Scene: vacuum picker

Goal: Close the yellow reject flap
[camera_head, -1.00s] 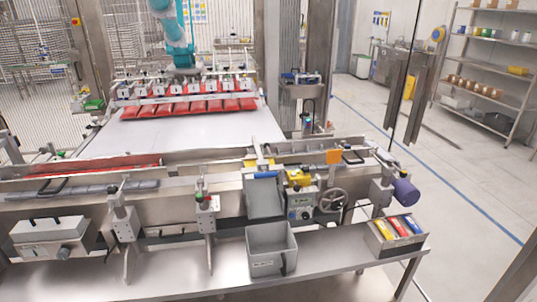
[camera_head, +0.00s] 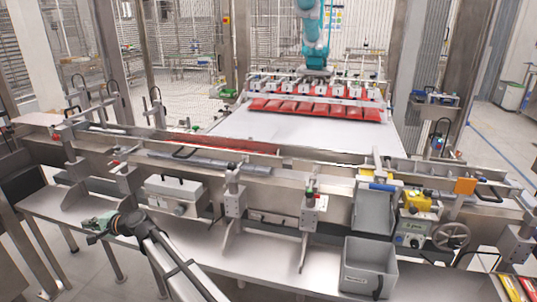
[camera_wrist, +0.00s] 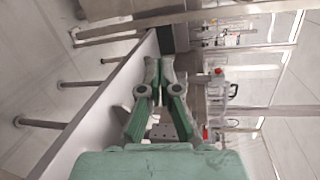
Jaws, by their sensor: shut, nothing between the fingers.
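A small yellow part (camera_head: 388,174), which looks like the reject flap, shows in the head view at the conveyor's side rail, above a grey chute (camera_head: 373,212) with a blue edge. It is small and partly covered, so whether it stands open or shut is unclear. My gripper (camera_head: 92,230) is at the lower left of the head view, over the left part of the steel bench and far from the flap. In the wrist view my gripper (camera_wrist: 158,62) has its green fingers together with nothing between them. I cannot make out the flap in the wrist view.
A grey bin (camera_head: 369,270) stands below the chute. A control box with a handwheel (camera_head: 450,236) sits right of it. Posts and clamps line the conveyor's near side. Red packs (camera_head: 320,108) lie at the back under the teal picker. The steel bench (camera_head: 270,262) has bare room.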

